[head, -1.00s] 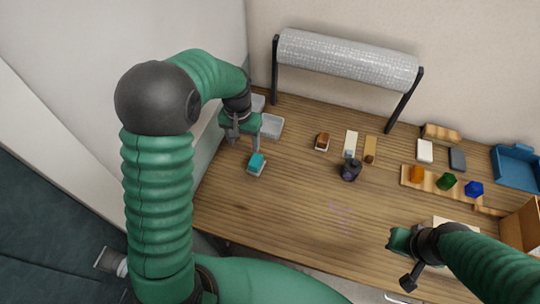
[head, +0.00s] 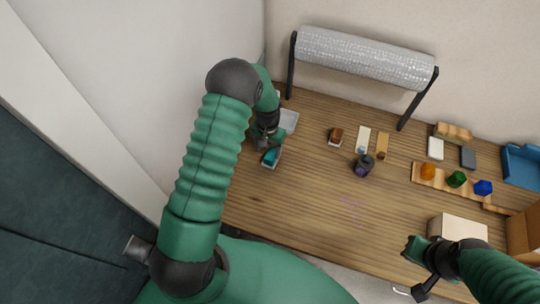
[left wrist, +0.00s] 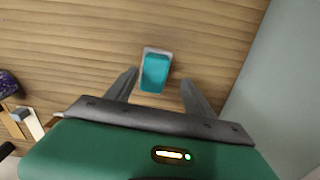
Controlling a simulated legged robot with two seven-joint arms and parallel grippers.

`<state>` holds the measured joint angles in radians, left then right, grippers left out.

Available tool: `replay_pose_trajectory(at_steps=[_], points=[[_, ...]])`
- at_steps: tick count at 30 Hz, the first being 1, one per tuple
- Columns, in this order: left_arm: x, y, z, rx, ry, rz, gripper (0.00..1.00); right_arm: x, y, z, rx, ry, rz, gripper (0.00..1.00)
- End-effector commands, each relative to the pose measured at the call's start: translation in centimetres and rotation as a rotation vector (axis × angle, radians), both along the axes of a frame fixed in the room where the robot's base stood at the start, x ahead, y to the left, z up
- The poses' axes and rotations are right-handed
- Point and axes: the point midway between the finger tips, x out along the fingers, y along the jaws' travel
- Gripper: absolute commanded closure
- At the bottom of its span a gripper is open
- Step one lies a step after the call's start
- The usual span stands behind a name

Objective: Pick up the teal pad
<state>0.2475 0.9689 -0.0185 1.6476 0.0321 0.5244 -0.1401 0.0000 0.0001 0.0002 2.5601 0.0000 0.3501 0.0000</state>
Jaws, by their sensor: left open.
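The teal pad (head: 271,157) sits on a pale block or base at the left end of the wooden table. In the left wrist view the teal pad (left wrist: 155,73) shows between and just beyond my open fingers. My left gripper (head: 262,144) is open and empty, above and close to the pad, and partly hides it in the head view. The left wrist view shows both fingers of my left gripper (left wrist: 158,82) spread, one on each side of the pad and not visibly touching it. My right gripper (head: 409,268) is open and empty at the front right.
A clear tray (head: 289,121) stands behind the pad, near the left wall. A brown-topped block (head: 335,136) and a dark pot (head: 364,165) stand to the right. A bubble-wrap roll (head: 365,57) stands at the back. The front middle of the table is clear.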

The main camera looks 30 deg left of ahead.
Motion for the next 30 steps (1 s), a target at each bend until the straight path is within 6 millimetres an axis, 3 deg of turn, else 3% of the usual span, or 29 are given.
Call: replay_pose_trajectory(at_steps=[2, 6, 13, 27, 30], points=[[0.2, -0.5, -1.0, -0.001, 0.005, -0.003, 0.38, 0.0, 0.0, 1.3, 0.0, 0.0, 0.0, 1.0], [0.3, -0.6, -3.0, 0.003, 0.001, -0.002, 0.38, 0.0, 0.0, 1.4, 0.0, 0.0, 0.0, 1.0], [0.3, -0.5, -3.2, 0.002, -0.001, -0.002, 0.4, 0.0, 0.0, 1.3, 0.0, 0.0, 0.0, 1.0], [0.3, -0.4, -3.3, 0.001, 0.001, -0.001, 1.0, 0.0, 0.0, 1.3, 0.0, 0.0, 0.0, 1.0], [0.2, -0.3, -3.4, 0.002, 0.002, -0.001, 1.0, 0.0, 0.0, 1.3, 0.0, 0.0, 0.0, 1.0]])
